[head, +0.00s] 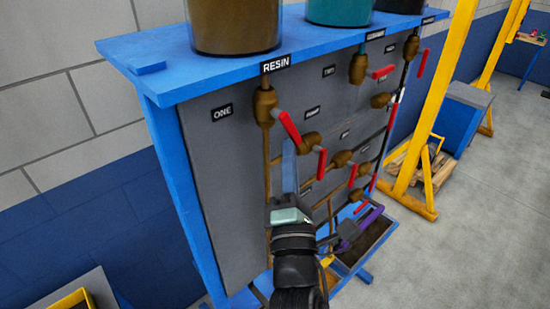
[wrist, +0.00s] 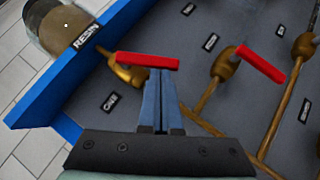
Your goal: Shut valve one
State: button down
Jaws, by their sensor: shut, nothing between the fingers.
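Valve one is the brass valve (head: 264,106) under the RESIN tank, beside the ONE label (head: 221,112). Its red handle (head: 289,127) slants down and right from the body in the head view. In the wrist view the valve body (wrist: 126,77) is partly behind the red handle (wrist: 140,60), which lies across the picture just beyond my fingertips. My gripper (head: 289,145) has its blue fingers together and empty, pointing up beneath the handle's lower end. It also shows in the wrist view (wrist: 160,76). I cannot tell whether the tips touch the handle.
A second red handle (wrist: 248,66) on another brass valve is to the right in the wrist view. Several more valves and pipes cover the grey panel (head: 215,190). The blue frame (head: 166,170) edges it on the left. A yellow frame (head: 430,110) stands to the right.

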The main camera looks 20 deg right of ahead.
jog(key=shift+w+d+n, duration=0.1)
jog(key=shift+d+n, duration=0.05)
jog(key=shift+n, duration=0.15)
jog(key=shift+t, duration=0.3)
jog(key=shift+w+d+f+n+t+y+b, duration=0.15)
jog(key=shift+d+n+t+y+b, duration=0.35)
jog(key=shift+n+b, duration=0.4)
jog(key=shift+w+d+f+n+t+y+b, duration=0.1)
jog(key=shift+d+n+t+y+b, duration=0.25)
jog(key=shift+n+t+y+b, duration=0.55)
jog(key=shift+w+d+r+n+t+y+b, duration=0.25)
jog(key=shift+d+r+n+y+b, duration=0.3)
jog(key=shift+n+y+b, duration=1.6)
jog(key=shift+w+d+r+n+t+y+b, duration=0.2)
jog(key=shift+d+r+n+t+y+b, duration=0.3)
jog(key=shift+n+y+b, duration=1.7)
jog(key=shift+w+d+r+n+t+y+b, duration=0.2)
jog(key=shift+d+r+n+y+b, duration=0.35)
jog(key=shift+n+y+b, duration=1.6)
jog(key=shift+d+n+h+b, duration=0.1)
jog(key=shift+n+h+b, duration=0.6)
jog(key=shift+h+b, duration=0.1)
